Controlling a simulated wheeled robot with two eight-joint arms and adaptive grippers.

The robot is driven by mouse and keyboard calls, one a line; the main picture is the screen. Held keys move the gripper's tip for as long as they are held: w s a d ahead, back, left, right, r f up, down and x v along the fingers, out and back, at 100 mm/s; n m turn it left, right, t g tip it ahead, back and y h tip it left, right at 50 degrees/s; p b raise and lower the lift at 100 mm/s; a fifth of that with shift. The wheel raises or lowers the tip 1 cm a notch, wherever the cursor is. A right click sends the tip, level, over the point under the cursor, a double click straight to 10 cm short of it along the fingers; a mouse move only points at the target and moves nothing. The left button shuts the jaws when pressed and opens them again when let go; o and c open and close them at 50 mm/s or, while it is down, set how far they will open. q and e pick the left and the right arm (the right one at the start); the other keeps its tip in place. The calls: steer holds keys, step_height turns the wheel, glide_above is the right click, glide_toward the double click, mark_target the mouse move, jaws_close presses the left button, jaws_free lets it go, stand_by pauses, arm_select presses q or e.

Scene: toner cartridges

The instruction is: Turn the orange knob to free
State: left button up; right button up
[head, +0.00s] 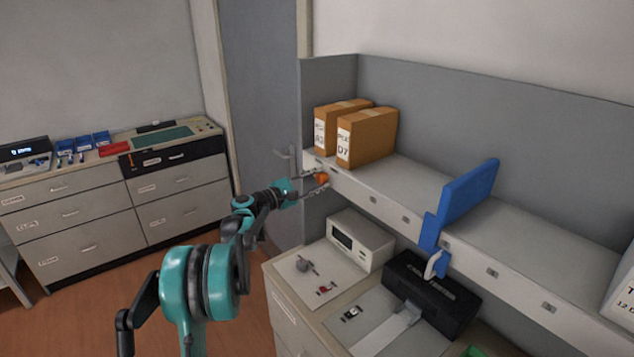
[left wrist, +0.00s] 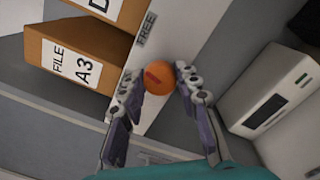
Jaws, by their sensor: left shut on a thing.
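The orange knob (head: 322,177) is on the front face of the grey shelf, near its left end. In the left wrist view the knob (left wrist: 159,80) is round, with a short red mark on its face. A FREE label (left wrist: 147,28) is on the shelf front beside it. My left gripper (head: 321,181) is at the knob. In the left wrist view its fingers (left wrist: 157,82) are on either side of the knob, shut on it. The right gripper is not in view.
Brown file boxes (head: 368,138) stand on the shelf above the knob. A blue panel (head: 468,192) stands farther right. Below are a white device (head: 359,241) and a black printer (head: 432,294) on the counter. A grey door (head: 262,100) is behind my arm.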

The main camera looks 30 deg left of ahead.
arm_select(q)
steer(key=m, duration=0.6)
stand_by(0.6)
steer(key=o, duration=1.2)
steer(key=shift+c, duration=0.2)
steer(key=v, duration=1.2)
steer(key=shift+f, duration=0.2)
